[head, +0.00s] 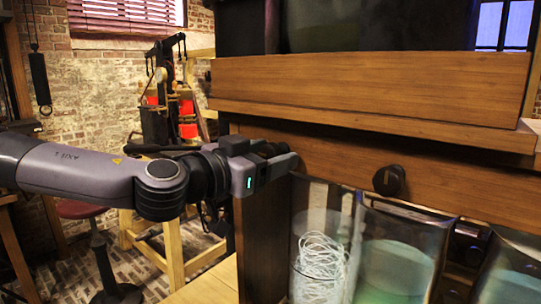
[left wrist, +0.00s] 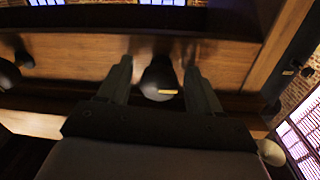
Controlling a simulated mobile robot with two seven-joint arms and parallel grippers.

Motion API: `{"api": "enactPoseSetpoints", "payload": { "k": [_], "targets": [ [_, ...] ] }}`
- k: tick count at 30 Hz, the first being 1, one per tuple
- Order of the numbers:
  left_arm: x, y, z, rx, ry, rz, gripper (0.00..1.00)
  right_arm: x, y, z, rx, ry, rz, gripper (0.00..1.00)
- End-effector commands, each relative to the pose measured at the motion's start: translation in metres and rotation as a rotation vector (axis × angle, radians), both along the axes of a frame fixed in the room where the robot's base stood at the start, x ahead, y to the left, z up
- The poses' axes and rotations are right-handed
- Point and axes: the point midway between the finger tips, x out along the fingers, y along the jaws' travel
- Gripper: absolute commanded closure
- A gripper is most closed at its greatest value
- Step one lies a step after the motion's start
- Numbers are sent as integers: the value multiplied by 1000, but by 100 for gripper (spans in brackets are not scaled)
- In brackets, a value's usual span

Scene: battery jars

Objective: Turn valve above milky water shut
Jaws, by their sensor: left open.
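A dark round valve knob (left wrist: 158,78) with a yellow mark sits between the two fingers of my left gripper (left wrist: 158,90) in the left wrist view. The fingers stand apart on both sides of it; I cannot tell whether they touch it. In the head view my left gripper (head: 282,162) is at the left part of the wooden panel and hides that knob. Another black valve knob (head: 389,181) is on the panel to the right, above a glass jar of cloudy pale-green water (head: 396,268). My right gripper is not in view.
A jar with white tangled strands (head: 320,258) stands at the left, below my gripper. Another jar (head: 510,270) is at the right edge. A wooden ledge (head: 370,120) juts out above the knobs. A stool (head: 85,209) and wooden frame stand at left.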

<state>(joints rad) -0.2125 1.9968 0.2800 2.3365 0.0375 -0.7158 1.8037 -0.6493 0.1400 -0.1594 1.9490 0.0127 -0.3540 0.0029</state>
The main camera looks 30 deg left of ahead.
Motion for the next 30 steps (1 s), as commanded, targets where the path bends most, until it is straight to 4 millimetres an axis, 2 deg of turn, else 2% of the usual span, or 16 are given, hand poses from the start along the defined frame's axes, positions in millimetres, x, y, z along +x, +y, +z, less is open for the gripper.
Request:
{"api": "enactPoseSetpoints", "payload": {
  "k": [11, 12, 17, 30],
  "targets": [
    [3, -1, 0, 0, 0, -2, 36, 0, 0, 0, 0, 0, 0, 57],
    [3, -1, 0, 0, 0, -1, 39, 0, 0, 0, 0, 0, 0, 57],
    [3, -1, 0, 0, 0, -1, 90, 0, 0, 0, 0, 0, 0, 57],
    [3, -1, -1, 72, -6, -2, 90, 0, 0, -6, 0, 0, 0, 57]
  ]
}}
